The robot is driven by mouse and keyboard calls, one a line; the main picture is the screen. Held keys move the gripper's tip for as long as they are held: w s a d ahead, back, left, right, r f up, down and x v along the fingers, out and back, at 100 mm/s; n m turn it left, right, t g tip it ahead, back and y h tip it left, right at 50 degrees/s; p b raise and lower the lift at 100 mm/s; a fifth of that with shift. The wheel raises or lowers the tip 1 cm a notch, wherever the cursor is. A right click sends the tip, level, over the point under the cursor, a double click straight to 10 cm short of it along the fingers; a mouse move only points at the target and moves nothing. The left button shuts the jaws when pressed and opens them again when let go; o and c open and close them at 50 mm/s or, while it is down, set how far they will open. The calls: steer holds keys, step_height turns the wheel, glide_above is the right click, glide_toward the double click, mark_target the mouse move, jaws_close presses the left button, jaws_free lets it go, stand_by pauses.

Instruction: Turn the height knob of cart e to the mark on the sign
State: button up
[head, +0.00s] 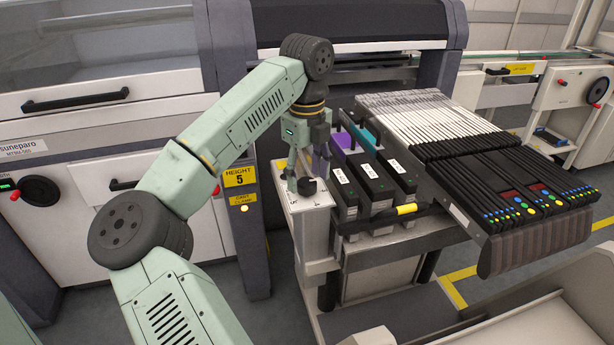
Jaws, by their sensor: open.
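The cart (310,228) stands in the middle of the head view, with a pale top panel at its left end. A small dark height knob (307,187) sits on that panel; marks around it are too small to read. My gripper (305,174) points down over the knob with its fingers apart. The fingertips are close to the knob, and I cannot tell whether they touch it. The yellow sign (240,177) on the machine post left of the cart reads HEIGHT 5. No letter e is readable on the cart.
Dark feeder boxes (377,185) stand right of the knob, beside a black handle with a yellow grip (407,209). A large bank of feeders (480,150) fills the cart's right side. A smaller yellow label (242,198) with a lit button (244,208) is under the sign.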

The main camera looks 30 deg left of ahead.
steer(key=shift+f, duration=0.95)
steer(key=shift+c, duration=0.2)
steer(key=c, duration=1.1)
